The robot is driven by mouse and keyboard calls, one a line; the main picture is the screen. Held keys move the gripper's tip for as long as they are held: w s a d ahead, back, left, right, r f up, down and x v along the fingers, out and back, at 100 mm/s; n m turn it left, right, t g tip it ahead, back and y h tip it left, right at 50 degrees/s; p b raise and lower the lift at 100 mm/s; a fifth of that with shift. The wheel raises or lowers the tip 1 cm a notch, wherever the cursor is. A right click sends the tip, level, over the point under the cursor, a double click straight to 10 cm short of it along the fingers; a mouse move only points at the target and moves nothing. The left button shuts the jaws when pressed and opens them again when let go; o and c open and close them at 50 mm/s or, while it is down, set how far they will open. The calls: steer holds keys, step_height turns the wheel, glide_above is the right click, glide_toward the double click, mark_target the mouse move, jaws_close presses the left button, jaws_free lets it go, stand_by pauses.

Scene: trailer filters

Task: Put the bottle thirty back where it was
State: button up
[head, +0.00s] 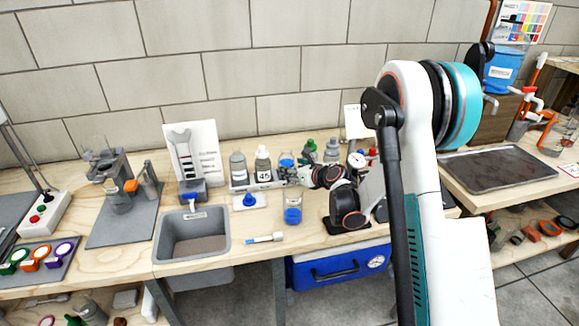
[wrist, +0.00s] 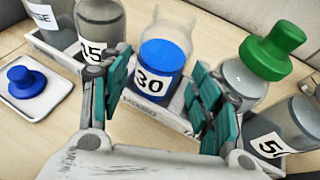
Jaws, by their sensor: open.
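The bottle thirty (wrist: 157,75), clear with blue contents and a "30" label, stands in the white rack (wrist: 150,113) in the wrist view. It looks upright and uncapped. In the head view it shows as the blue-filled bottle (head: 286,159) in the row. My gripper (wrist: 157,100) is open, with one teal-padded finger on each side of the bottle. Whether either pad touches it is unclear. In the head view my gripper (head: 296,174) is at the rack's front, partly hiding the rack and the bottle's lower part.
Bottle 45 (head: 262,163) stands close on the left; a green-stoppered bottle (wrist: 255,70) is on the right. A blue stopper (wrist: 26,80) rests on a white tray at left. A blue-filled jar (head: 293,208) stands in front, near a grey sink (head: 160,245).

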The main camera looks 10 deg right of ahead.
steer(key=p+v, duration=0.3)
steer(key=v, duration=0.6)
step_height(320, 180, up, 20)
steer(key=s+m+t+h, duration=0.15)
steer(key=m+t, duration=0.35)
steer(key=m, duration=0.5)
steer(key=s+d+r+m+h, duration=0.5)
steer(key=s+r+m+h, duration=0.25)
steer(key=m, duration=0.45)
steer(key=s+d+f+m+g, duration=0.15)
steer(key=s+m+g, duration=0.35)
steer(key=s+m, duration=0.55)
steer(key=s+a+f+m+g+y, duration=0.2)
steer(key=s+a+f, duration=0.3)
steer(key=s, duration=0.3)
steer(key=s+a+f+m+g+y, duration=0.2)
steer(key=s+a+f+m, duration=0.3)
steer(key=s, duration=0.4)
steer(key=shift+s+a+f+g, duration=0.25)
steer(key=shift+f+g, duration=0.25)
steer(key=shift+g, duration=0.3)
